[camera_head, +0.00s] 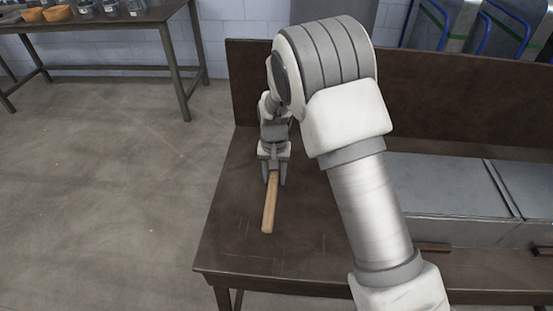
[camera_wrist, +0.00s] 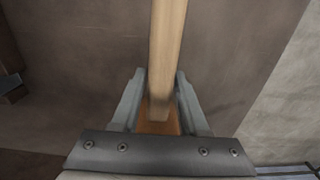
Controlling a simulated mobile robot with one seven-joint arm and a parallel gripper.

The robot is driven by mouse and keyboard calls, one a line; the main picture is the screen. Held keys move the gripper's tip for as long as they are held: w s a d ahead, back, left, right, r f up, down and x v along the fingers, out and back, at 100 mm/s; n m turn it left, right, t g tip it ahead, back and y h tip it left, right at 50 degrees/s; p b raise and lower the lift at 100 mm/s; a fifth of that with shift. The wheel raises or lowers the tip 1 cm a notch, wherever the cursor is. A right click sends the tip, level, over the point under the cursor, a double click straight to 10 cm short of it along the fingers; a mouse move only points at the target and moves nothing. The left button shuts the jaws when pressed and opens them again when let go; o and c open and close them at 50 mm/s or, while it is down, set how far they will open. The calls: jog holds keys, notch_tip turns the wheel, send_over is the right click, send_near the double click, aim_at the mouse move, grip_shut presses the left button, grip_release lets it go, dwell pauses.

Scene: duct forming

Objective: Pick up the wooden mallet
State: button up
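The wooden mallet shows as a pale, straight wooden handle (camera_head: 269,211) pointing toward the front of the dark brown table. Its far end is hidden at my gripper (camera_head: 274,178). In the wrist view the handle (camera_wrist: 166,58) runs down from the top edge between the two fingers of my gripper (camera_wrist: 161,75). An orange-brown wooden part (camera_wrist: 157,128) shows below the handle's end, partly hidden by the gripper body. My gripper is open, with a finger on each side of the handle. I cannot tell whether either finger touches it.
The brown table (camera_head: 225,245) has a raised back panel (camera_head: 450,113) behind my arm. Grey metal ducts (camera_head: 440,187) lie on its right side. A second table (camera_head: 110,22) with bowls and jars stands at the back left. The floor between the tables is clear.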

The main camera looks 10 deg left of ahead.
grip_shut()
jog(key=shift+w+r, duration=0.1)
dwell(1.0)
